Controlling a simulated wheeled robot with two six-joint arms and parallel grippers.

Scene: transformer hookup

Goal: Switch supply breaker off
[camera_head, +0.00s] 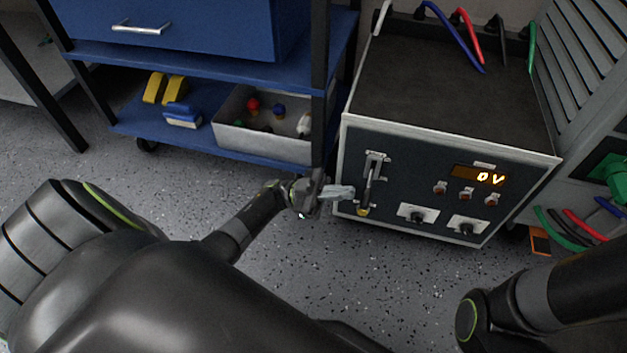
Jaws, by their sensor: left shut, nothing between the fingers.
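The supply unit (400,230) is a dark box with a pale frame, standing on the floor right of centre. On the left of its front panel is the supply breaker (368,182), a lever in a metal mount with a yellow tip at its lower end. The display (479,175) reads 0 V. My left gripper (340,192) is shut and empty, just left of the breaker. Its fingers point right towards the lever; I cannot tell if they touch anything. My right arm shows at the lower right, but its gripper is out of view.
A blue cart (190,65) stands left of the unit, with a grey bin (262,143) on its lower shelf. Coloured cables (468,35) rise behind the unit's top. A grey cabinet (590,50) stands at the right. The speckled floor in front is clear.

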